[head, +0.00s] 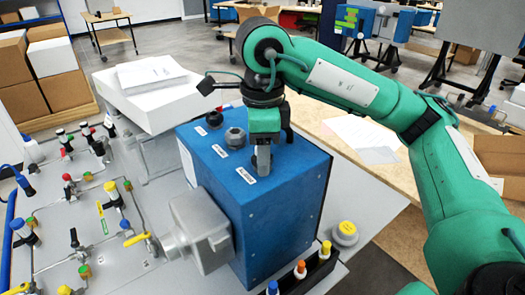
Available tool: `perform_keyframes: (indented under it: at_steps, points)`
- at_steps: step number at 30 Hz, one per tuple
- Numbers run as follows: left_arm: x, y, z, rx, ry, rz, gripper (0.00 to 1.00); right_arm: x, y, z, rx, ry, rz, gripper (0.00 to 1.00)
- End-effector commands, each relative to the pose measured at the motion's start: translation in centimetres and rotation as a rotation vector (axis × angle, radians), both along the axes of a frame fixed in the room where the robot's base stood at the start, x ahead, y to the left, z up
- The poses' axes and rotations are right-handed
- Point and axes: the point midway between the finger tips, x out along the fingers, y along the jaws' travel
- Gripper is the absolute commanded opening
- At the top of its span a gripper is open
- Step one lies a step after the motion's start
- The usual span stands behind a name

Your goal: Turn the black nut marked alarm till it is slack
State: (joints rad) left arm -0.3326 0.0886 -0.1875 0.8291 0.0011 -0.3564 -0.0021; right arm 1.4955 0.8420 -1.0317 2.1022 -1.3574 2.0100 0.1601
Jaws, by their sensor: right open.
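The label print is too small to read, so I cannot tell which one says alarm. My right gripper (262,160) points down over the near end of the row, open, by the nearest label (250,169). Its fingers hide whatever nut is there; I cannot tell whether they touch it. My left gripper is not in view.
A grey metal housing (200,230) juts from the box's front left. Tubing and valves (110,195) fill the left panel. A white carton (150,92) stands behind. A yellow-topped round part (346,230) and a black rack (300,272) with coloured caps are near the right front.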

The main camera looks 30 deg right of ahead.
Motion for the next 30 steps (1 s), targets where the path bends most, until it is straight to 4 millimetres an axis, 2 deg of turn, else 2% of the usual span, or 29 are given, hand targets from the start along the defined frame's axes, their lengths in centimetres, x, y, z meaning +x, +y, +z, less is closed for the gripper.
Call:
perform_keyframes:
  at_steps: [7, 21, 26, 30]
  points:
    - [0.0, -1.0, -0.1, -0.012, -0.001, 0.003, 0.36, 0.0, 0.0, 0.0, 0.000, 0.000, -0.280, 0.46]
    - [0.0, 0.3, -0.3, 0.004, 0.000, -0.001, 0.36, 0.0, 0.0, 0.0, 0.000, 0.000, -0.816, 0.46]
    - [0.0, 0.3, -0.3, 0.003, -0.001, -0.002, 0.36, 0.0, 0.0, 0.0, 0.000, 0.000, -0.956, 0.46]
    - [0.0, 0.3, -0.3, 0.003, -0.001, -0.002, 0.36, 0.0, 0.0, 0.0, 0.000, 0.000, -0.993, 0.46]
